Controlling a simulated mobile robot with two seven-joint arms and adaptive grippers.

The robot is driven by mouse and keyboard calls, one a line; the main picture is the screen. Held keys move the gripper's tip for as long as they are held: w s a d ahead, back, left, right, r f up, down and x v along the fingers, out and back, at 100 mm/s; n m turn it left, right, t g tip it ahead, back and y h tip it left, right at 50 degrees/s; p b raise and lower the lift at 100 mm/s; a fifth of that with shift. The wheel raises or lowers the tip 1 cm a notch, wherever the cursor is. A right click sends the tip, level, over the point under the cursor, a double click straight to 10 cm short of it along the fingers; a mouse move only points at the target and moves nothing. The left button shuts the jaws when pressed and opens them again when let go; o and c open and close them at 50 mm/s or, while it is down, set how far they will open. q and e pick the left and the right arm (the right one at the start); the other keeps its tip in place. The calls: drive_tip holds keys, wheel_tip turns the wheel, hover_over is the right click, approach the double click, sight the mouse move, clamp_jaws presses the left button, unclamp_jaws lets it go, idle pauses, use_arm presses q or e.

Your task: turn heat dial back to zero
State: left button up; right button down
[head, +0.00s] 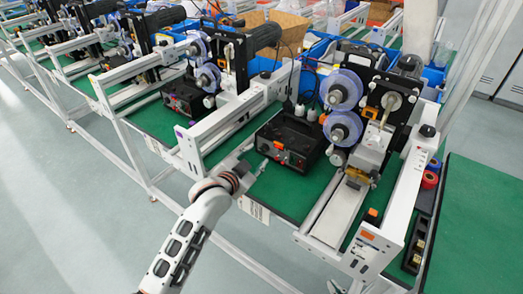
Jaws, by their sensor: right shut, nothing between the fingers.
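The black control box (292,138) stands on the green table top in the middle, beside the coder machine. Its front face carries small knobs and a red-orange part (279,146); which of them is the heat dial is too small to tell. My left gripper (259,169) is just in front of and below the box's left front, and looks apart from it. Its fingers are too small to read as open or shut. My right gripper (335,287) shows only as a small grey part at the bottom edge, far below the box, shut and empty.
Another similar black box (188,98) sits at the left station. Tape rolls (430,180) lie at right.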

sight(262, 150)
use_arm(q)
drive_tip(key=shift+x, duration=2.55)
clamp_jaws()
